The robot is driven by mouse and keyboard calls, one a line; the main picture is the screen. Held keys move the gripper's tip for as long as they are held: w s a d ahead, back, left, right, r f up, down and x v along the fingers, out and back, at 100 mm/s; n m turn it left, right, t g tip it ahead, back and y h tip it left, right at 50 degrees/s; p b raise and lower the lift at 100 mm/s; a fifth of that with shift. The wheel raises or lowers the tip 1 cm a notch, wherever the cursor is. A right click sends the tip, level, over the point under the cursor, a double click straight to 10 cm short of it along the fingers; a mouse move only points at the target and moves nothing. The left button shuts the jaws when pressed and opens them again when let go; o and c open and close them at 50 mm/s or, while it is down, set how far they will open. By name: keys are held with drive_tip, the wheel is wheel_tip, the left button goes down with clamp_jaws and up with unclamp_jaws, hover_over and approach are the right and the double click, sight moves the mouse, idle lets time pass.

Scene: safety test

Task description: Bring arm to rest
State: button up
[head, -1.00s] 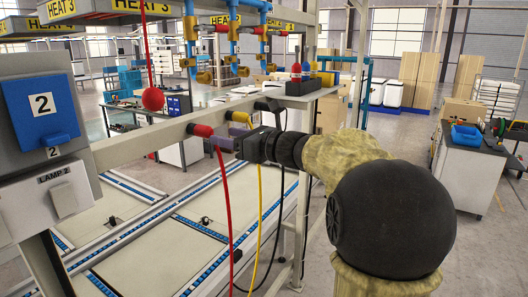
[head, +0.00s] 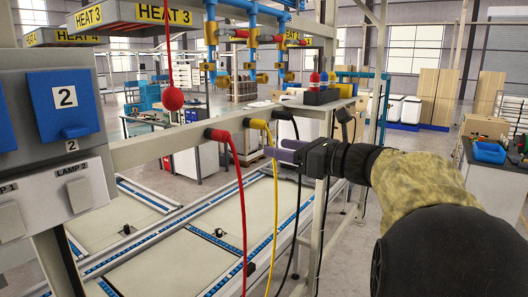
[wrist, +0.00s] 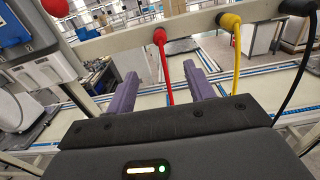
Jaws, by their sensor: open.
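My gripper (head: 270,153) is open and empty, at the end of my arm reaching in from the right. In the wrist view my gripper (wrist: 158,90) shows two purple fingers spread apart. Beyond them, the red plug and cable (wrist: 166,70) hang from the beam and appear between the fingers, apart from them as far as I can tell. In the head view the fingers point left, close to the yellow cable (head: 272,200) and black cable (head: 297,190); whether they touch cannot be told.
The cream beam (head: 180,145) carries the red (head: 239,190), yellow and black cables. A panel with blue switch 2 (head: 66,105) stands at left. A red ball (head: 173,98) hangs on a cord. Blue-edged conveyor panels (head: 150,265) lie below.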

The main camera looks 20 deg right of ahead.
drive_tip(key=s+a+f+n+g+h, duration=0.2)
drive_tip(key=a+f+n+g, duration=0.2)
drive_tip(key=f, duration=0.7)
drive_tip(key=s+a+f+n+g+h, duration=0.2)
drive_tip(key=a+f+n+g, duration=0.25)
drive_tip(key=f, duration=0.75)
drive_tip(key=s+f+n+g+h, duration=0.1)
drive_tip(key=s+f+n+h, duration=0.2)
drive_tip(key=s+f+n, duration=0.3)
drive_tip(key=s+a+f+n+g+h, duration=0.1)
drive_tip(key=s+f+n+g+h, duration=0.1)
drive_tip(key=s+f+n, duration=0.4)
wheel_tip(320, 180, down, 4)
drive_tip(key=n+h, duration=0.1)
drive_tip(key=n, duration=0.7)
drive_tip(key=shift+s+h, duration=0.2)
drive_tip(key=shift+h, duration=0.1)
